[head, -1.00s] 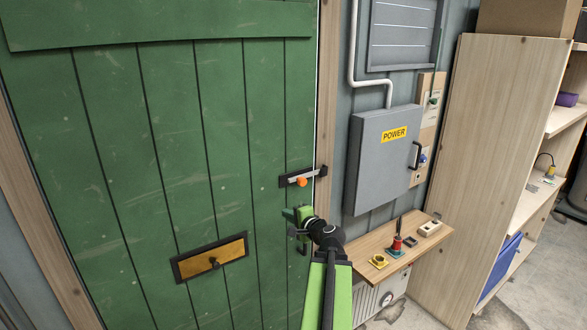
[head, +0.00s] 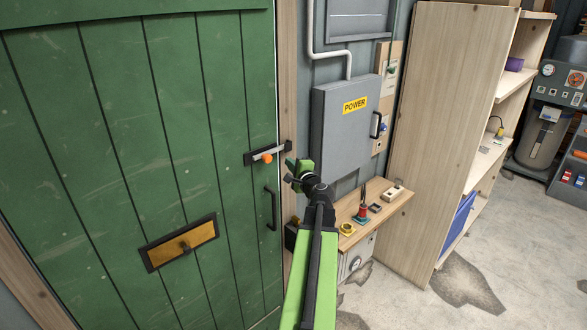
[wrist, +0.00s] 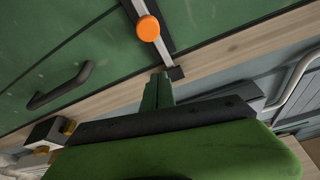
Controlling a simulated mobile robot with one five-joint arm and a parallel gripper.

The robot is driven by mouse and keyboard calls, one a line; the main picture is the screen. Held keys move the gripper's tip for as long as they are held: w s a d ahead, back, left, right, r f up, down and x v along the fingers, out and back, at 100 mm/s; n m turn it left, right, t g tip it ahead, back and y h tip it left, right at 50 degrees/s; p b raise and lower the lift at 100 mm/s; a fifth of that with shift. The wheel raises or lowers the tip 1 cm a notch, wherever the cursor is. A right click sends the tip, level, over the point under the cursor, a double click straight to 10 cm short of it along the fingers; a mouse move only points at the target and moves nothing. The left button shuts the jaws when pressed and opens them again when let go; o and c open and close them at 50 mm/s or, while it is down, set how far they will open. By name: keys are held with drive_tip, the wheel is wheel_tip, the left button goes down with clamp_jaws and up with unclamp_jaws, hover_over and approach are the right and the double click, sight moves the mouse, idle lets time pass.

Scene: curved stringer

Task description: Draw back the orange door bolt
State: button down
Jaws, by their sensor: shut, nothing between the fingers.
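The orange knob (head: 267,158) of the door bolt sits on a silver bar on a dark plate near the right edge of the green door (head: 150,120). In the wrist view the knob (wrist: 148,28) is at the top, and the silver bar (wrist: 162,52) runs across the door edge to a dark keeper (wrist: 177,73) on the wooden frame. My gripper (head: 290,169) is just right of the knob and slightly lower, in front of the frame. Its green fingers (wrist: 157,90) are shut and empty, pointing toward the keeper end. I see a gap between them and the knob.
A dark door handle (head: 271,208) is below the bolt, and a brass letter plate (head: 182,243) is lower left. The grey power box (head: 345,125) stands close right of my gripper. A small wooden shelf (head: 378,208) with several small items is below it.

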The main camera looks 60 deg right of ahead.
drive_tip(key=w, duration=0.3)
drive_tip(key=w+a, duration=0.1)
drive_tip(key=shift+w+a+r+p, duration=0.1)
drive_tip(key=shift+w+r+p, duration=0.15)
drive_tip(key=shift+p, duration=0.1)
drive_tip(key=shift+a, duration=0.15)
